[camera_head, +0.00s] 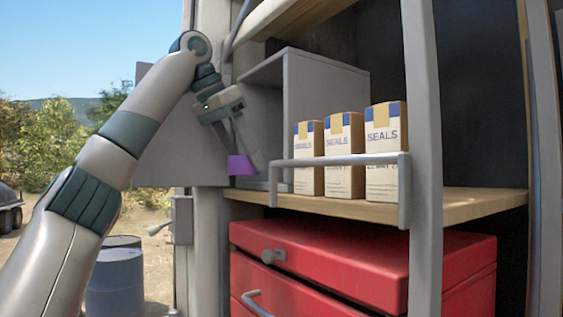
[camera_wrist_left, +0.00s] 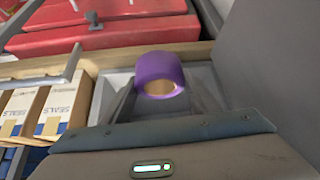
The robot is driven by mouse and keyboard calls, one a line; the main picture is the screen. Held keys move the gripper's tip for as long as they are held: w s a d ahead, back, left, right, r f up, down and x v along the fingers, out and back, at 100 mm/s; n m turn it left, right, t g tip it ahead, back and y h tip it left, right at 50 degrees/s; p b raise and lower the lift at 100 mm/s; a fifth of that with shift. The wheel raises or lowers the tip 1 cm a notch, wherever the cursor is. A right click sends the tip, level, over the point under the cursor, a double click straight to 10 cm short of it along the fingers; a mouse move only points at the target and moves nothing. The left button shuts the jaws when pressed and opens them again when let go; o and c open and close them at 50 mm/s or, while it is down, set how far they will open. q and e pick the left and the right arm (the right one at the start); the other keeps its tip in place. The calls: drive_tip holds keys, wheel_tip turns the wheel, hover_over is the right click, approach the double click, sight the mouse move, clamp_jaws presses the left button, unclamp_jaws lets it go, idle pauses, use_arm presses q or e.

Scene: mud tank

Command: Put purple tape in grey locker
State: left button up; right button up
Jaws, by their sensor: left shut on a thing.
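The purple tape (camera_head: 241,166) is a roll at the fingertips of my left gripper (camera_head: 243,152), which is shut on it. In the left wrist view the purple tape (camera_wrist_left: 159,66) sits between the fingers, with its tan core facing the camera. The grey locker (camera_head: 325,95) stands on the wooden shelf, its front side open and its grey door (camera_head: 175,130) swung out to the left. My gripper and the tape are at the locker's opening. I cannot tell exactly how far inside the tape is. My right gripper is not in view.
Several SEALS boxes (camera_head: 343,155) stand right of the locker, behind a grey rail (camera_head: 340,160). A red tool chest (camera_head: 330,255) is below the shelf (camera_head: 460,203). A grey upright post (camera_head: 422,130) stands at the shelf front. A blue barrel (camera_head: 115,280) is outside, lower left.

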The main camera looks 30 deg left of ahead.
use_arm(q)
drive_tip(key=w, duration=0.2)
drive_tip(key=w+d+p, duration=0.1)
drive_tip(key=w, duration=0.1)
drive_tip(key=w+d+p, duration=0.1)
drive_tip(key=w, duration=0.1)
drive_tip(key=shift+r, duration=0.15)
drive_tip(key=shift+w, duration=0.3)
drive_tip(key=shift+w+d+p, duration=0.2)
drive_tip(key=shift+w+p, duration=0.3)
drive_tip(key=shift+p, duration=0.15)
drive_tip(key=shift+w+d+f+p, duration=0.2)
drive_tip(key=shift+w+p, duration=0.15)
drive_tip(key=shift+w, duration=0.25)
drive_tip(key=shift+w+d+f+p, duration=0.15)
drive_tip(key=shift+w+p, duration=0.2)
drive_tip(key=shift+w, duration=0.25)
drive_tip(key=shift+f, duration=0.45)
drive_tip(key=shift+s+a+f, duration=0.1)
drive_tip(key=shift+s+a, duration=0.05)
